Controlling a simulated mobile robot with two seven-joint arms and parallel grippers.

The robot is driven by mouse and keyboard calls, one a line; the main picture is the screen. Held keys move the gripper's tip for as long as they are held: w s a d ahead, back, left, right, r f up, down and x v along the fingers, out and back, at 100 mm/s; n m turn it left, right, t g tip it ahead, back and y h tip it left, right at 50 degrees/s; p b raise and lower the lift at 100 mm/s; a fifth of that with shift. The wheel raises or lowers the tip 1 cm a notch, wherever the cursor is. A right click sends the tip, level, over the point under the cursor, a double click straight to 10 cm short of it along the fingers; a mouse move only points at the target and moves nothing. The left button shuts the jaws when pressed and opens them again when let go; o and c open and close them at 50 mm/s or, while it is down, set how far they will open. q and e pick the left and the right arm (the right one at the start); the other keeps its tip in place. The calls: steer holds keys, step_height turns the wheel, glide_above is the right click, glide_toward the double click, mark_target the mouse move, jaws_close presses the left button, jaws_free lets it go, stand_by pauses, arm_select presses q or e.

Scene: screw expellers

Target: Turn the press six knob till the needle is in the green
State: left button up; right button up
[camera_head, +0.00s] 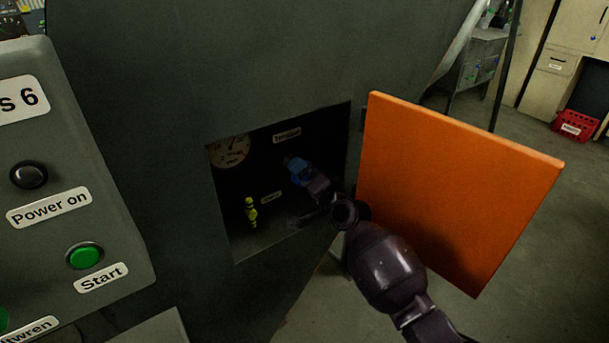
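The press six housing has a square opening (236,246) with a dark recess. A round white gauge (231,152) sits in its upper left, partly cut off by the opening's edge; its needle and any green zone are too small and dark to read. A blue knob (296,167) is right of the gauge, below a "Tension" label (287,135). My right arm reaches in from the lower right, and my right gripper (302,177) is at the blue knob, partly covering it. Its fingers are too dark to tell whether they are closed on it. My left gripper is not in view.
An orange door (455,190) stands open right of the opening, close to my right arm. A yellow valve handle (251,213) is low in the recess. A control panel (110,190) with black and green buttons is at left. A red crate (574,127) stands far right.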

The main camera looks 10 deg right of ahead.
steer(key=v, duration=1)
steer(key=shift+p, duration=0.3)
steer(key=shift+f, duration=0.1)
stand_by(0.3)
